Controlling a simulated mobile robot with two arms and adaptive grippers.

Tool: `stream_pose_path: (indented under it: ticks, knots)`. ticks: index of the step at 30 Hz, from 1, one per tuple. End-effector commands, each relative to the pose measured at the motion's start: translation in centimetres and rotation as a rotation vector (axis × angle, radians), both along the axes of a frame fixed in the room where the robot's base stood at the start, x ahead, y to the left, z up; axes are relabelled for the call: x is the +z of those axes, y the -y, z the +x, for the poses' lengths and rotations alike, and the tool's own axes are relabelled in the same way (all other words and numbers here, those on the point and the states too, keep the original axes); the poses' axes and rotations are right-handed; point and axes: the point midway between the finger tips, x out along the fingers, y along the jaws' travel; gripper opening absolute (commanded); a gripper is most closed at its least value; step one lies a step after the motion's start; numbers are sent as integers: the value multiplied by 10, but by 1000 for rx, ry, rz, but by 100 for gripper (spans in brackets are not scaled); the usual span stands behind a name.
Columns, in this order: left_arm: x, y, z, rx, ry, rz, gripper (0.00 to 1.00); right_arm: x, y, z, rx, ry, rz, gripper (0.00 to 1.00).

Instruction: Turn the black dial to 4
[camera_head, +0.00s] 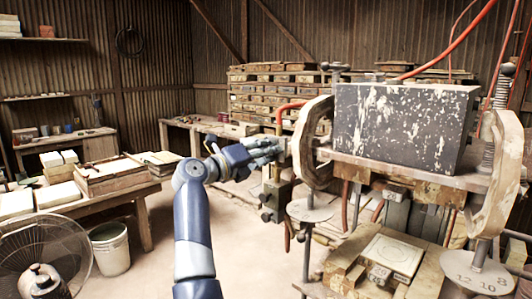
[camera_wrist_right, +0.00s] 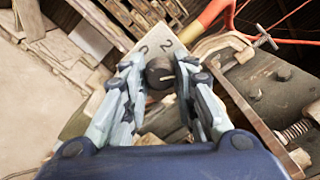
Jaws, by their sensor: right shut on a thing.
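The black dial (camera_wrist_right: 159,73) shows in the right wrist view as a dark round knob with a pale line on its face. It sits on a light plate (camera_wrist_right: 146,42) with dark numerals; one reads 2, and another to its left is unclear. The fingers of my right gripper (camera_wrist_right: 158,88) are closed around the dial from both sides. In the head view my right gripper (camera_head: 267,149) reaches to the left side of the press (camera_head: 400,125), and its fingers hide the dial. No 4 can be read. My left gripper is not in view.
Red hoses (camera_head: 455,45) run above the press. A side table with a wooden tray (camera_head: 110,180), a white bucket (camera_head: 111,250) and a fan (camera_head: 40,255) stand at left. A lower platform (camera_head: 385,262) with a square tile is at front right. Floor between is clear.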

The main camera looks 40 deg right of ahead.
Motion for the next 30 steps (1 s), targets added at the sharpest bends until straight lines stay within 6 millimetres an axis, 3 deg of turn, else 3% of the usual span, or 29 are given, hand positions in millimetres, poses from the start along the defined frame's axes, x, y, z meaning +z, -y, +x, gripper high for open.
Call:
stream_pose_path:
  ticks: [2,3,6,17,30]
  knots:
    - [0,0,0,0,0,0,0,3,0,1,4,3,-7,2]
    - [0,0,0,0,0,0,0,3,0,1,4,3,-7,28]
    - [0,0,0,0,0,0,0,3,0,1,3,3,-6,46]
    - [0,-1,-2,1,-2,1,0,1,-3,0,2,2,-2,46]
    - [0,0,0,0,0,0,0,-1,-67,-3,4,1,-3,46]
